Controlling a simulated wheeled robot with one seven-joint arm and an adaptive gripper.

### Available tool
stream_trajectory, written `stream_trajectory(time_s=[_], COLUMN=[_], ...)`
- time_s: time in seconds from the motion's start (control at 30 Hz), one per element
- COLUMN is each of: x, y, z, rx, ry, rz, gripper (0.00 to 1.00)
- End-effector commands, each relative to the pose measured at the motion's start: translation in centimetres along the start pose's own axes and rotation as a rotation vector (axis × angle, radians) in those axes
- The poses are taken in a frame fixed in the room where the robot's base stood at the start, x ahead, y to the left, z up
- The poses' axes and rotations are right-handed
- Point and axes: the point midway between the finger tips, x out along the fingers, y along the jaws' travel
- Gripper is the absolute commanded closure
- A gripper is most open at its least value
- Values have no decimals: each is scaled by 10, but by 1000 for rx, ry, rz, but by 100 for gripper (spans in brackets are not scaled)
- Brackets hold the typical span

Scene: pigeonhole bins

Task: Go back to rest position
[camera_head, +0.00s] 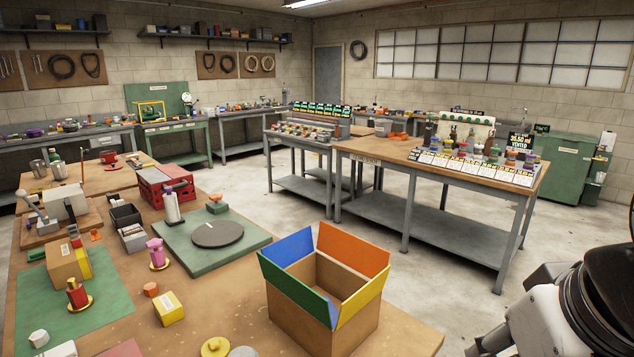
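Part of my arm, white with black and grey joints, fills the lower right corner of the head view. Its lower end is cut off by the bottom edge. I cannot make out the fingertips of my gripper, so whether it is open or shut, and whether it holds anything, does not show. The visible part of the arm is to the right of the wooden workbench (405,337) and of the open cardboard box (318,312) with blue, orange, yellow and green flaps.
Near bench: a round dark plate on a green base (188,257), a red crate (152,192), a pink piece (156,250), a yellow block (168,309) and small parts. A display bench (376,152) stands behind. Concrete floor (420,275) lies clear between.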

Motion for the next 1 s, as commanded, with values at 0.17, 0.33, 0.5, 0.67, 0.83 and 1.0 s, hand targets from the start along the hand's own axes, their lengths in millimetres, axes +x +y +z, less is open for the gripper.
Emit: stream_trajectory(time_s=[0.17, 0.33, 0.5, 0.67, 0.83, 1.0], x=[-54, -110, -146, -158, -157, -155], y=[0, -1, -1, -2, -2, -2], z=[9, 23, 35, 39, 38, 37], rx=[-1, 0, 1, 1, 1, 1], ry=[16, 35, 48, 54, 54, 54], rz=[-2, -5, -7, -8, -9, -8], gripper=[69, 69, 69, 69, 69, 69])
